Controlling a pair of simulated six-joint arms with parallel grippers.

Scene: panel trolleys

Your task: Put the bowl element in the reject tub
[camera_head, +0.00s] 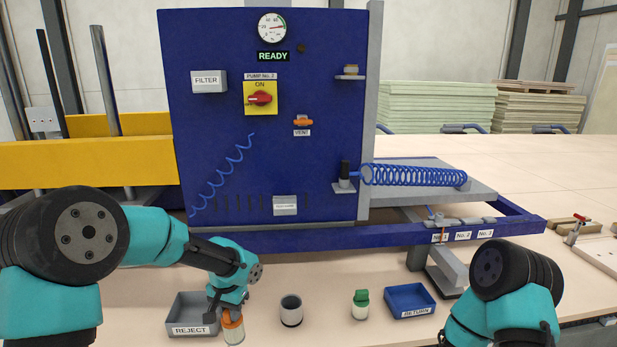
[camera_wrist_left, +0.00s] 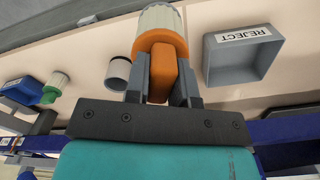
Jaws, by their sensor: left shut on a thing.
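My left gripper (camera_head: 226,308) is shut on the orange top of a white, ribbed element (camera_head: 234,331), which I take to be the bowl element. In the left wrist view the orange part (camera_wrist_left: 161,74) sits between the two fingers, with the white body (camera_wrist_left: 160,20) beyond them. The element is just right of the grey reject tub (camera_head: 193,332), outside it; its height above the table is hard to tell. The tub also shows in the left wrist view (camera_wrist_left: 240,55) and its visible inside looks empty. My right arm is at the lower right, its gripper out of view.
A grey open cup (camera_head: 291,311) stands right of the held element. Farther right are a green-topped element (camera_head: 361,304) and a blue return tub (camera_head: 410,300). A blue pump panel (camera_head: 270,130) and blue frame rail (camera_head: 330,240) rise behind the table (camera_head: 320,335).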

